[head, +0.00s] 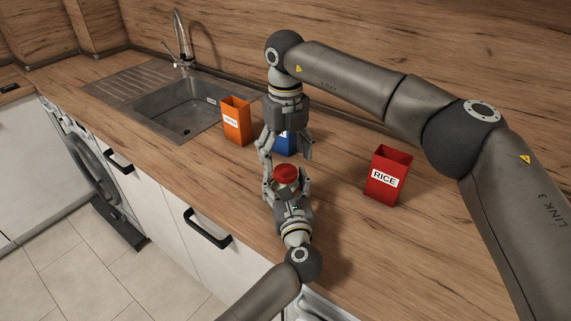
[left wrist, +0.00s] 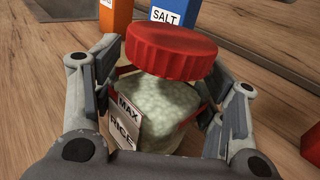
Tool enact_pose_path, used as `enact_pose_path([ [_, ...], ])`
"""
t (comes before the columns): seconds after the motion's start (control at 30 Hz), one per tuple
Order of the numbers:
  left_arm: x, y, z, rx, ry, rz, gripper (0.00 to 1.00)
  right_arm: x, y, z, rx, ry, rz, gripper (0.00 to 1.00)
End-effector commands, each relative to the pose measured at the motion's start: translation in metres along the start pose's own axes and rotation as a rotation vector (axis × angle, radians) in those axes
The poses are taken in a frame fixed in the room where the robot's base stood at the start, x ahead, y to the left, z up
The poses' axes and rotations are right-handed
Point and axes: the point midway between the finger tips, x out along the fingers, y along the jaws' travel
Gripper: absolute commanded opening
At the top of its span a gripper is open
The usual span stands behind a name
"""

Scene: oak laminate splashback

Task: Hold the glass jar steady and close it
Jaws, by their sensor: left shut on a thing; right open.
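The glass jar (left wrist: 165,105) holds pale grains and has a label reading MAX RICE in the left wrist view. My left gripper (head: 286,187) is shut around the jar's sides on the counter. A ribbed red lid (head: 286,174) sits over the jar's mouth; in the left wrist view the lid (left wrist: 172,50) looks tilted. Whether it is threaded on, I cannot tell. My right gripper (head: 287,150) points down, open and empty, above and behind the lid, its fingers apart from it. The jar's glass is mostly hidden by my left gripper in the head view.
An orange box (head: 236,121) and a blue box (head: 286,142), labelled SALT in the left wrist view, stand behind the jar. A red RICE box (head: 386,176) stands to the right. The sink (head: 180,105) is at back left. The wooden counter is clear between jar and RICE box.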

Motion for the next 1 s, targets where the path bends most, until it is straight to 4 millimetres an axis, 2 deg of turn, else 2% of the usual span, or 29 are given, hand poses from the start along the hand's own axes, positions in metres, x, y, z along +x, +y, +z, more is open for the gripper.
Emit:
enact_pose_path([
  [0.1, 0.000, 0.000, 0.000, 0.000, 0.000, 0.000, 0.00, -0.029, 0.000, 0.001, 0.000, -0.004, -0.002, 0.73],
  [0.33, 0.000, 0.000, 0.000, 0.000, 0.000, 0.000, 0.00, -0.067, 0.000, 0.001, 0.000, -0.003, -0.001, 0.73],
  [0.5, 0.000, 0.000, 0.000, 0.000, 0.000, 0.000, 0.00, -0.078, 0.000, 0.000, -0.001, 0.000, -0.001, 0.73],
  [0.77, 0.000, 0.000, 0.000, 0.000, 0.000, 0.000, 0.00, -0.079, 0.000, 0.000, -0.001, 0.000, 0.000, 0.73],
  [0.8, 0.000, 0.000, 0.000, 0.000, 0.000, 0.000, 0.68, -0.079, 0.000, 0.000, -0.001, 0.000, 0.000, 0.73],
  [1.0, 0.000, 0.000, 0.000, 0.000, 0.000, 0.000, 0.91, -0.079, 0.000, 0.000, -0.001, 0.000, 0.000, 0.73],
])
